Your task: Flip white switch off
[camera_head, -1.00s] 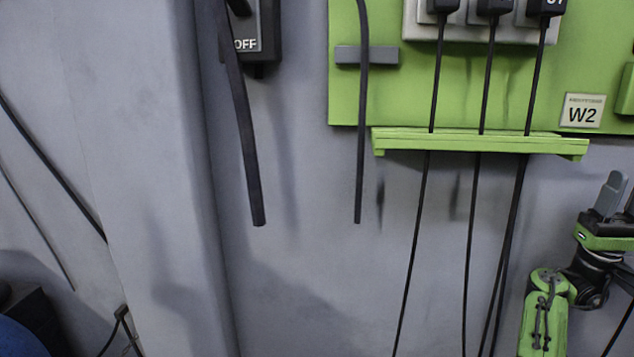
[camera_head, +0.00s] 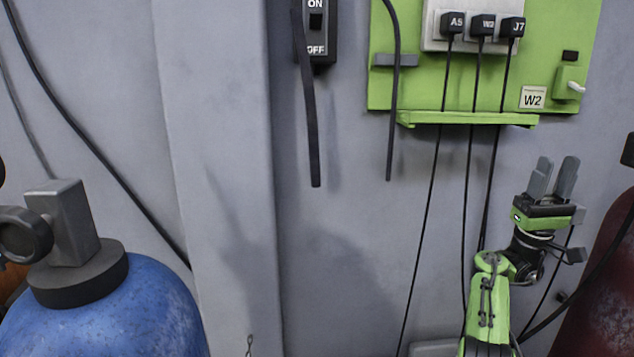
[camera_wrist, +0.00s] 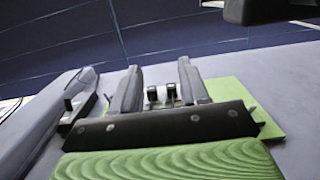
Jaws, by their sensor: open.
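A small green switch box with a white lever (camera_head: 576,87) sits at the right edge of the green wall panel (camera_head: 390,88). The white lever sticks out to the right and tilts slightly downward. My gripper (camera_head: 553,164) points up, below and slightly left of the white switch in the picture, apart from it. Its two grey fingers are open with nothing between them. The wrist view also shows the spread gripper fingers (camera_wrist: 158,72), with small dark and white parts visible between them. I cannot make out the white lever in the wrist view.
A black ON/OFF switch (camera_head: 316,30) is on the wall left of the panel. Several cables hang down, some from black plugs (camera_head: 482,25) through a green ledge (camera_head: 465,118). A blue cylinder (camera_head: 110,315) stands at left, a dark red one (camera_head: 605,290) at right.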

